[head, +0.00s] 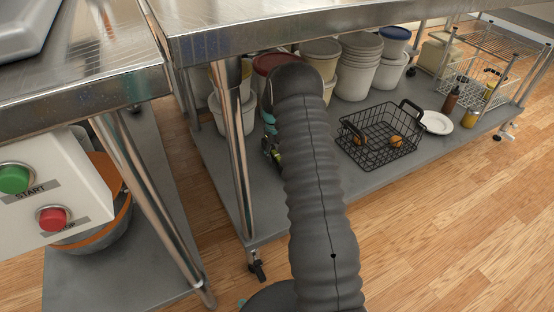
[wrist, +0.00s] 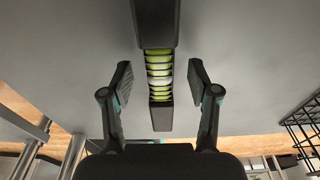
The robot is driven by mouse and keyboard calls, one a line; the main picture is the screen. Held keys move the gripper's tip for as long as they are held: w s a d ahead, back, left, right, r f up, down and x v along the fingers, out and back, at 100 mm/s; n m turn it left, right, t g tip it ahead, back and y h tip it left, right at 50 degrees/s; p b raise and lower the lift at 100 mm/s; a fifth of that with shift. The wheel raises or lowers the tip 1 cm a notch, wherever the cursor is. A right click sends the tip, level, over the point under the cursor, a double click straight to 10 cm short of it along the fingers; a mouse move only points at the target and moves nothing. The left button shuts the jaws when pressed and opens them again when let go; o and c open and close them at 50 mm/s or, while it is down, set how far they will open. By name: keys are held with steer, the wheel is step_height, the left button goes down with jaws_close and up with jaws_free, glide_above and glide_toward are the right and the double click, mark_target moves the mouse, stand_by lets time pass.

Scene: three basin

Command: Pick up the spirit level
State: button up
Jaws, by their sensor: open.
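The spirit level (wrist: 160,112) shows in the wrist view as a long dark bar with a yellow-green, ribbed middle section. My gripper (wrist: 159,78) is open, with one finger on each side of the level and a visible gap on both sides. I cannot tell how far above the shelf the fingertips are. In the head view my arm hides most of the level; a small yellow-green patch (head: 277,156) shows beside the arm.
On the lower shelf (head: 390,176), a black wire basket (head: 378,140) with orange items stands right of my arm. White tubs (head: 357,75) stand behind. A plate (head: 437,122) and bottles are farther right. The steel tabletop (head: 270,25) overhangs above, and a table leg (head: 235,130) stands left.

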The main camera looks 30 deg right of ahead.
jaws_close()
steer(key=shift+r, duration=0.1)
